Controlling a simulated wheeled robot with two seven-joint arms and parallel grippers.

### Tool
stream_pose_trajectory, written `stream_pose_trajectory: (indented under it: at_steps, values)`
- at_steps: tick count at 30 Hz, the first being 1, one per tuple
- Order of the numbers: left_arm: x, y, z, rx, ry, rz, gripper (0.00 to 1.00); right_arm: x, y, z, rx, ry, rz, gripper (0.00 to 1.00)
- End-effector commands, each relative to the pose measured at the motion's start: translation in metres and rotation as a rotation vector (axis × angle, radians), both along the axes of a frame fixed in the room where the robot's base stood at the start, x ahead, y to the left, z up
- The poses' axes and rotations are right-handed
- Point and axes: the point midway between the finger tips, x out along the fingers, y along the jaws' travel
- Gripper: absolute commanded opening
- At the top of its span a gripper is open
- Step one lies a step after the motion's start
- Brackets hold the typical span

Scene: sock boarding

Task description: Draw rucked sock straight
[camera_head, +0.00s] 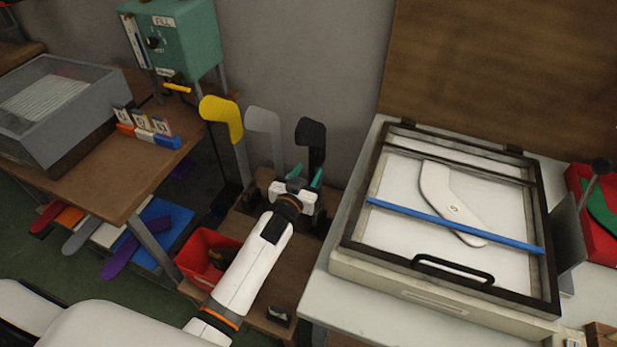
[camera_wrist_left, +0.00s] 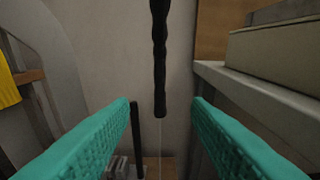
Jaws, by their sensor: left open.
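In the left wrist view the sock (camera_wrist_left: 159,55) shows edge-on as a dark strip with a wavy, bunched outline. Its lower edge ends above a thin pale length of the form (camera_wrist_left: 160,135). My left gripper (camera_head: 306,175) is low at this form, with its teal fingers spread to either side. In the wrist view the strip lies midway between the fingers, and neither finger visibly touches it. My right gripper is not in view.
A bare grey form (camera_head: 264,122) and a form with a yellow sock (camera_head: 222,117) stand to the left. The frame press (camera_head: 345,225) on the pale table stands close to the right. A red bin (camera_head: 190,262) sits left of my forearm.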

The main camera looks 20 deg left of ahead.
Motion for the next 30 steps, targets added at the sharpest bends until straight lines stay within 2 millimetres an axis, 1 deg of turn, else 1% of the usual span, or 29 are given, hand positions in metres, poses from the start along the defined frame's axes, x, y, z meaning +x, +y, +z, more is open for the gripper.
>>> stream_pose_trajectory:
  at_steps: [1,18,24,30]
  values:
    - [0.005,0.000,-0.003,0.000,-0.001,0.000,0.44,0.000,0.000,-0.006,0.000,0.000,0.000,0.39]
    - [0.061,-0.002,-0.011,0.001,0.001,0.000,0.44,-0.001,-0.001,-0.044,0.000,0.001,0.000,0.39]
    - [0.074,-0.003,-0.012,0.001,0.001,-0.001,0.44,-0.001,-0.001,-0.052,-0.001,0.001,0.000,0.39]
    - [0.080,-0.003,-0.011,0.001,0.003,0.000,0.44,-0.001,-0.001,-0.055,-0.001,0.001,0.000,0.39]
